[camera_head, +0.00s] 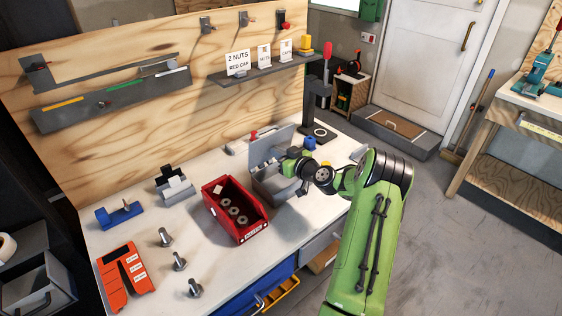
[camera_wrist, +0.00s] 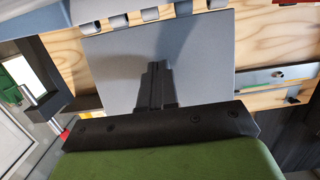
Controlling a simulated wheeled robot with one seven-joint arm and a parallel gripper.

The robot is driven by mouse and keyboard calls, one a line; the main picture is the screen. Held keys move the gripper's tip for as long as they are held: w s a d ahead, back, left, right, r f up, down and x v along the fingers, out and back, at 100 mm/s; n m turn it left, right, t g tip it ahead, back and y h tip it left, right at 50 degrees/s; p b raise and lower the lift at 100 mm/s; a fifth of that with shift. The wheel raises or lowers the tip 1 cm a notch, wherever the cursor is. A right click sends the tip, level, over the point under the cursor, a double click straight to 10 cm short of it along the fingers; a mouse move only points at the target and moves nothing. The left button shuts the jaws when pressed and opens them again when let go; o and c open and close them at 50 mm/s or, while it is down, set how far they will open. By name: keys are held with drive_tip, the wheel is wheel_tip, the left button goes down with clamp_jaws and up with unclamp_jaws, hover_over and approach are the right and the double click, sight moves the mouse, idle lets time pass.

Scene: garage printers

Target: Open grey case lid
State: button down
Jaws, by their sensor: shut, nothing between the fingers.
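The grey case (camera_head: 270,187) stands on the white bench, right of the red bin. Its lid (camera_head: 264,149) stands raised at the back of the case, and the arm covers part of the case. In the wrist view the lid (camera_wrist: 208,60) fills the middle as a flat grey panel, with a row of hinge knuckles along its upper edge in the picture. My gripper (camera_wrist: 157,72) is shut and empty, its fingers over the lid's face. Whether the fingertips touch the lid I cannot tell. In the head view my wrist is at the case and hides much of its opening.
The red bin (camera_head: 248,228) with several nuts is close left of the case. Several bolts (camera_head: 180,262), an orange holder (camera_head: 113,284) and a blue fixture (camera_head: 103,217) are on the left of the bench. A dark stand (camera_head: 318,100) rises behind the case.

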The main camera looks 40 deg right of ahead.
drive_tip(key=shift+w, duration=0.85)
idle(0.3)
drive_tip(key=s+b, duration=0.3)
drive_tip(key=s, duration=0.2)
idle(0.6)
